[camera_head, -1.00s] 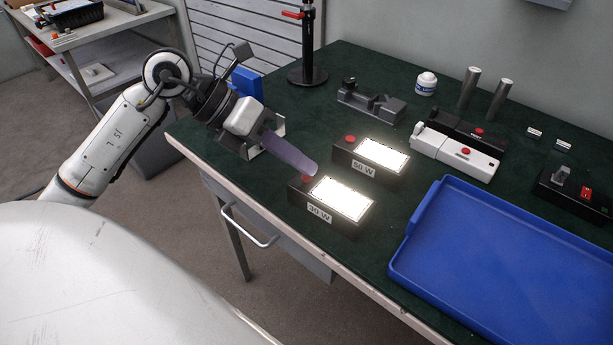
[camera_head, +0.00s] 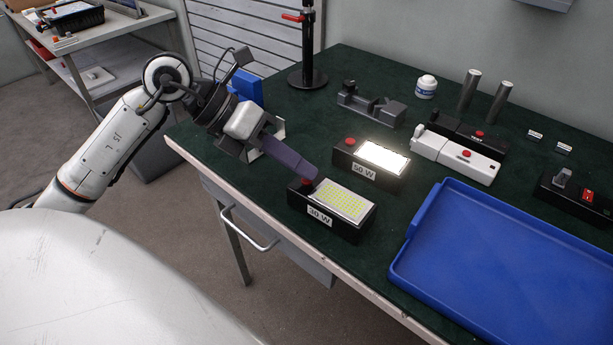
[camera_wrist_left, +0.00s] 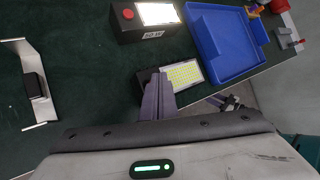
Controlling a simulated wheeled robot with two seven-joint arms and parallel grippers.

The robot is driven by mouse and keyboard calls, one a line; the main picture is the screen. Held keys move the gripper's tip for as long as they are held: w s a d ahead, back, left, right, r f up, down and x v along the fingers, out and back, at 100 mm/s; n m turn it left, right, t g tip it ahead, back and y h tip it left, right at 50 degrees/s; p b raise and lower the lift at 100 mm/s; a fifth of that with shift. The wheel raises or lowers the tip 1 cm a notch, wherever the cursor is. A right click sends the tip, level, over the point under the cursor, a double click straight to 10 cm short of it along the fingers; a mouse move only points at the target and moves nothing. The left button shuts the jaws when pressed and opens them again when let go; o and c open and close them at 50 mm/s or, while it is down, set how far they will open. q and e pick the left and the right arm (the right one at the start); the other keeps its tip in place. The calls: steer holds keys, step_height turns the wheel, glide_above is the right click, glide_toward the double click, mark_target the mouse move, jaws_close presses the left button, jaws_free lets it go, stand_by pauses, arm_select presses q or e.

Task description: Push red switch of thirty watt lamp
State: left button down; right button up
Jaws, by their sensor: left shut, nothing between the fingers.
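The 30 W lamp (camera_head: 333,215) is a black box near the table's front edge, with a white label on its front. Its panel (camera_head: 343,200) is unlit and shows yellow LED rows; it also shows in the left wrist view (camera_wrist_left: 185,73). Its red switch (camera_head: 307,181) is mostly covered by my left gripper (camera_head: 312,172), whose shut, empty fingers point down at it. I cannot tell whether the tips touch the switch. In the left wrist view the fingers (camera_wrist_left: 158,98) overlap the lamp's near end and hide the switch.
The 50 W lamp (camera_head: 368,169) stands just behind with its panel lit and a red switch (camera_head: 350,142). A blue tray (camera_head: 405,262) lies to the right.

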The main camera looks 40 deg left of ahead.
mark_target(299, 181)
arm_select(q)
steer(key=shift+r, duration=0.6)
steer(key=shift+r+p, duration=0.1)
steer(key=shift+p, duration=0.2)
step_height(299, 181, up, 6)
steer(key=p, duration=0.3)
steer(key=shift+p, duration=0.35)
